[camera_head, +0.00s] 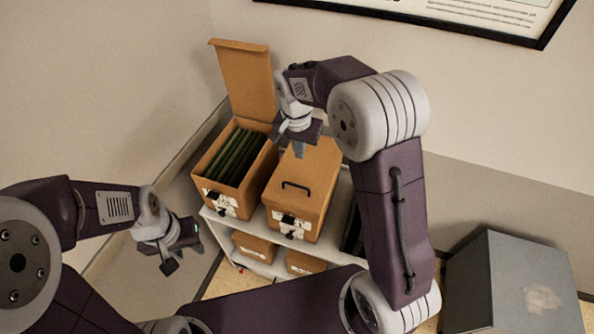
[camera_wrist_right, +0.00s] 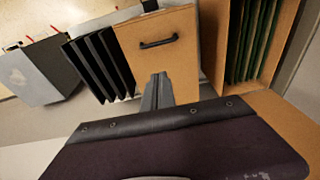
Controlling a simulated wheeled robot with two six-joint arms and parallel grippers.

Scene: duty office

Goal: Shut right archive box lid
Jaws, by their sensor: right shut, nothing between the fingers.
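The right archive box (camera_head: 297,225) is a tan box on the white shelf. Its lid (camera_head: 302,180), with a black handle, lies down over the top, and no contents show. The lid also shows in the right wrist view (camera_wrist_right: 180,65). My right gripper (camera_head: 299,150) is shut and empty, over the rear part of this lid; I cannot tell whether the fingertips touch it. In the right wrist view its fingers (camera_wrist_right: 157,88) point at the lid. My left gripper (camera_head: 184,257) is open and empty, left of the shelf and away from the boxes.
The left archive box (camera_head: 226,198) stands beside it with its lid (camera_head: 245,80) upright and green folders (camera_head: 236,155) inside. Dark binders (camera_wrist_right: 97,62) stand on the other side. Smaller boxes sit on the lower shelf (camera_head: 245,262). A grey cabinet (camera_head: 510,285) stands at right.

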